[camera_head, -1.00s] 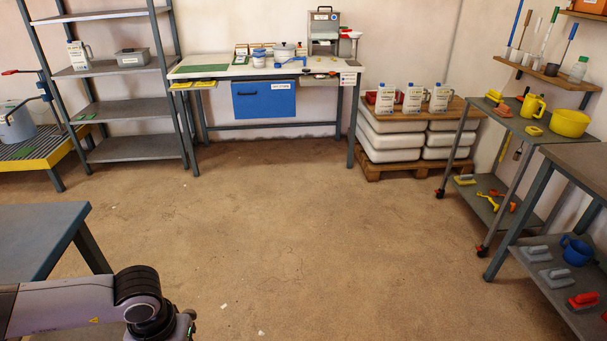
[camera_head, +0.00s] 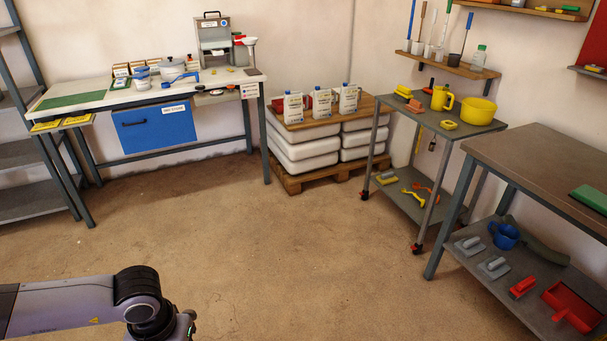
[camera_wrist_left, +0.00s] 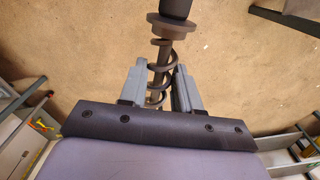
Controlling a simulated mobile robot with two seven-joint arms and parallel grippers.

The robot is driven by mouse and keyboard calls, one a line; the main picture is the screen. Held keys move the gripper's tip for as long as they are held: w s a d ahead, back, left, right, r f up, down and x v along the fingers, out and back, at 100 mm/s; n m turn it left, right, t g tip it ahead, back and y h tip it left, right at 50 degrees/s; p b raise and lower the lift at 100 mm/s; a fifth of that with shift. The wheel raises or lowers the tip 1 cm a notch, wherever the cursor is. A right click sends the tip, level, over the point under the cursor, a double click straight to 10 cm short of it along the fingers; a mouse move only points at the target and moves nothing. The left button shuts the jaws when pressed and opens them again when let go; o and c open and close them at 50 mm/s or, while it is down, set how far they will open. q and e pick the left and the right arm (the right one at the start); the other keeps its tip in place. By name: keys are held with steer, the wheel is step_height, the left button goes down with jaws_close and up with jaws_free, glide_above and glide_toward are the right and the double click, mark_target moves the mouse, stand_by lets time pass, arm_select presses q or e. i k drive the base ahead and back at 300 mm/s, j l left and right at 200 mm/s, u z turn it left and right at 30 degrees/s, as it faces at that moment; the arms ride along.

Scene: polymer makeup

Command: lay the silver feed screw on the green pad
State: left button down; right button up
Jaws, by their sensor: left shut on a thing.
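The feed screw (camera_wrist_left: 160,72) shows in the left wrist view as a dark grey-brown shaft with a spiral, a round collar and a black end at the top. My left gripper (camera_wrist_left: 160,78) is shut on its spiral part, one grey finger on each side. In the head view my left arm enters at the lower left, and neither the fingers nor the screw can be made out. A flat green pad (camera_head: 72,101) lies on the left end of the white-topped workbench. Another green slab (camera_head: 591,198) lies on the right-hand bench, partly cut off. My right gripper is not in view.
The workbench (camera_head: 105,97) carries pots and a grey machine (camera_head: 213,42). White tubs (camera_head: 305,150) sit on a pallet at the back. A grey cart (camera_head: 425,115) and a dark-topped bench (camera_head: 530,160) stand at the right. The middle floor is clear.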

mark_target(583, 187)
steer(key=i+z, duration=0.25)
steer(key=z, duration=0.2)
steer(key=i+j+z, duration=0.1)
steer(key=i+z, duration=0.15)
steer(key=z, duration=0.2)
steer(key=i+z, duration=0.2)
steer(key=z, duration=0.2)
steer(key=i+j+z, duration=0.2)
steer(key=z, duration=0.2)
steer(key=i+j+z, duration=0.2)
steer(key=z, duration=0.15)
steer(key=i+j+z, duration=0.2)
steer(key=z, duration=0.2)
